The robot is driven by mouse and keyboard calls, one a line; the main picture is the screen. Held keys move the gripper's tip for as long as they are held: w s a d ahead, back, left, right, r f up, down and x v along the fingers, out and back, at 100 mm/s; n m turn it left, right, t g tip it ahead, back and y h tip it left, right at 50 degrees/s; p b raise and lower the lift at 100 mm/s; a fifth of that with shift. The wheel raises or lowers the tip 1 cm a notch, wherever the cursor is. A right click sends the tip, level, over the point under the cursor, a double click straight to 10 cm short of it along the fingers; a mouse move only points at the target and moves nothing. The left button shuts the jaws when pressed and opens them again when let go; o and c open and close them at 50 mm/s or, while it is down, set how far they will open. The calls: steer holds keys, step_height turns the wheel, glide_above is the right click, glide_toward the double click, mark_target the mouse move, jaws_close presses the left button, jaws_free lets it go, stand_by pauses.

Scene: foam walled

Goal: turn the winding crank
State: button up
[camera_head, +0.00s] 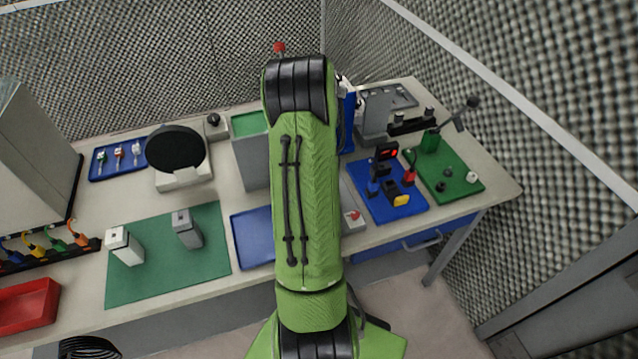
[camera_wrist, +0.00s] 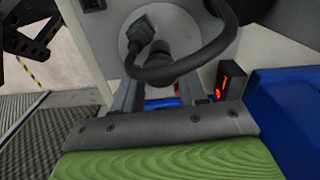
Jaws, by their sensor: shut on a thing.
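In the wrist view, a pale round plate (camera_wrist: 122,42) stands in front of my gripper, with a dark knob-like handle (camera_wrist: 158,52) on it. I take these for the winding crank. My gripper (camera_wrist: 172,82) is close up against the handle and shut on it; the exact contact of the fingertips is hard to make out. A thick black cable (camera_wrist: 205,58) curves across the plate. In the head view, my green arm reaches over the bench and hides my gripper and the crank.
The bench (camera_head: 95,215) is crowded. A blue mat (camera_head: 415,208) with small devices and a green mat (camera_head: 470,180) lie right of my arm. A tall grey box (camera_head: 250,165) stands just left of it. A red-lit display (camera_wrist: 222,80) sits close by on the right in the wrist view.

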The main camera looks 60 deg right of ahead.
steer(key=shift+r+n+b, duration=0.1)
steer(key=shift+n+b, duration=0.55)
steer(key=shift+n, duration=2.25)
steer(key=shift+n+b, duration=0.5)
steer(key=shift+n, duration=2.1)
steer(key=shift+n+b, duration=0.5)
steer(key=shift+n, duration=2.2)
steer(key=shift+n+b, duration=0.5)
steer(key=shift+n, duration=2.1)
steer(key=shift+n+b, duration=0.6)
steer(key=shift+n, duration=2)
steer(key=shift+n+b, duration=0.75)
steer(key=shift+n, duration=1.85)
steer(key=shift+n+b, duration=1.05)
steer(key=shift+n, duration=1.65)
steer(key=shift+n+b, duration=1.3)
steer(key=shift+n, duration=1)
steer(key=shift+n, duration=0.4)
